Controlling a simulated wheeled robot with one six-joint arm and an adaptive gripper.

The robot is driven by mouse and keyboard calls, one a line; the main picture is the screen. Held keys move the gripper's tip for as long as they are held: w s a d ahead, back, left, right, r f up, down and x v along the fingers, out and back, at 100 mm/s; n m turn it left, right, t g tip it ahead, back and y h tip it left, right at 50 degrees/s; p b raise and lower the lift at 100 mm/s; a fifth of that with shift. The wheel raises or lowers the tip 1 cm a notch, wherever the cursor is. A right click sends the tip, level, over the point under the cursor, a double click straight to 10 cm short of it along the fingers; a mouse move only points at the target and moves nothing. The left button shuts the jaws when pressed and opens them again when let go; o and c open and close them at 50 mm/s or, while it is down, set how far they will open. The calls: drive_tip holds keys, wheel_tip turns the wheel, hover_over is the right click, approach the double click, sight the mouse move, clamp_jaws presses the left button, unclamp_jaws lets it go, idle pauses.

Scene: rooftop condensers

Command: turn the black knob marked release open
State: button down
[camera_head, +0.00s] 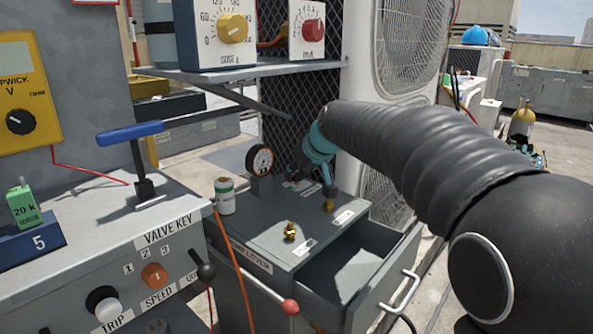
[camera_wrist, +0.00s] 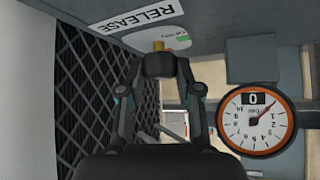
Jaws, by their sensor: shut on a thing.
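My gripper (camera_head: 327,187) reaches down onto the grey cabinet top from behind, beside a brass fitting (camera_head: 328,205) and a white label (camera_head: 344,217) too small to read. In the wrist view, the label RELEASE (camera_wrist: 140,13) shows upside down near the top. Just below it, my gripper (camera_wrist: 158,64) has its two fingers closed around a dark piece, the black knob, with a brass part (camera_wrist: 158,45) showing beyond the tips. The fingers hide most of the knob, so its turn angle cannot be read.
A dial gauge (camera_head: 260,160) stands close to the gripper, also in the wrist view (camera_wrist: 254,119). Another brass fitting (camera_head: 290,231) is nearer the front. An open drawer (camera_head: 360,262) juts out below. The VALVE KEY panel (camera_head: 165,232) and shelf (camera_head: 250,69) flank the left.

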drive_tip(key=n+g+y+b, duration=0.1)
drive_tip(key=n, duration=0.1)
drive_tip(key=n+g+y+b, duration=0.1)
drive_tip(key=shift+w+d+f+n, duration=0.15)
drive_tip(key=shift+w+d+n, duration=0.05)
drive_tip(key=shift+n, duration=0.2)
drive_tip(key=n+g+y, duration=0.1)
drive_tip(key=n+g, duration=0.1)
drive_tip(key=n, duration=0.1)
drive_tip(key=shift+y+p, duration=0.3)
drive_tip(key=shift+p, duration=0.1)
drive_tip(key=shift+w+d+n+g+y+p, duration=0.1)
drive_tip(key=shift+n+g+y+p, duration=0.35)
drive_tip(key=shift+n+g, duration=0.6)
drive_tip(key=shift+n, duration=0.25)
drive_tip(key=c, duration=0.8)
unclamp_jaws()
drive_tip(key=shift+w+d, duration=0.1)
drive_tip(key=shift+d, duration=0.05)
drive_tip(key=shift+a, duration=0.2)
drive_tip(key=shift+d+r, duration=0.1)
drive_tip(key=shift+r, duration=0.1)
